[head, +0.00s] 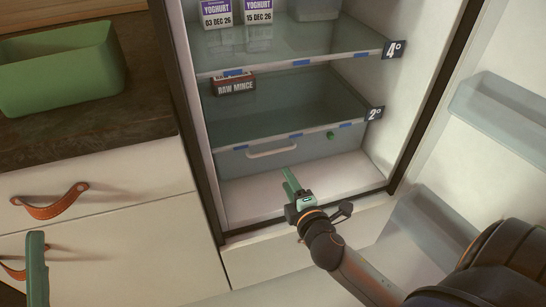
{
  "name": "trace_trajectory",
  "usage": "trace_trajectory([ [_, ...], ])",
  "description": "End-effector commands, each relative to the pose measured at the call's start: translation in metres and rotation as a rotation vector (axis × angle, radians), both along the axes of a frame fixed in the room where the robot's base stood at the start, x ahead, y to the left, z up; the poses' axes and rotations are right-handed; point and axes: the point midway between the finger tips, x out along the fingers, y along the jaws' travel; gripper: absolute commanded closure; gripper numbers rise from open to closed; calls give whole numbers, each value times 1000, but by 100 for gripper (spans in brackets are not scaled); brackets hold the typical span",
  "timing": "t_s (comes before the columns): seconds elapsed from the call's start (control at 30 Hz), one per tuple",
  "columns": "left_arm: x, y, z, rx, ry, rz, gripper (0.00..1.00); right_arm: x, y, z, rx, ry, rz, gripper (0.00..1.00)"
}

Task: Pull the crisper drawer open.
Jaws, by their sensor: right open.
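The crisper drawer (297,158) is the pale grey front under the lowest glass shelf of the open fridge. Its white bar handle (271,151) runs across the left part of the front, and the drawer looks shut. My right gripper (291,180) is in front of the drawer, below and slightly right of the handle in the picture. It is open and empty, with green fingers pointing up towards the drawer, apart from the handle. A green finger of my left gripper (38,268) shows at the lower left, by the counter drawers; its jaws cannot be judged.
The shelf above holds a raw mince pack (234,85); yoghurts (258,12) stand higher. A green clip or knob (331,135) is at the drawer's upper right. The fridge door's bins (430,226) are at right. A green tub (60,68) and leather pulls (50,205) are at left.

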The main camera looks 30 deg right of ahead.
Motion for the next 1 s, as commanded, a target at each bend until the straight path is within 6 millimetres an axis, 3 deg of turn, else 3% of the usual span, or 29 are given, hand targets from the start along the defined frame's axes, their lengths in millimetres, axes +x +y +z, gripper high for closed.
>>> trace_trajectory([
  [0.17,0,-1,-5,-3,3,-6,50,19,-6,-5,-10,1,-5,55],
  [0.6,1,-2,-31,-19,30,-28,50,93,-23,-22,-6,0,-3,55],
  [0.8,1,-4,-37,-14,32,-35,50,112,-28,-25,-4,1,-3,55],
  [1.0,1,-4,-37,-14,32,-37,50,117,-29,-26,-3,3,-2,55],
])
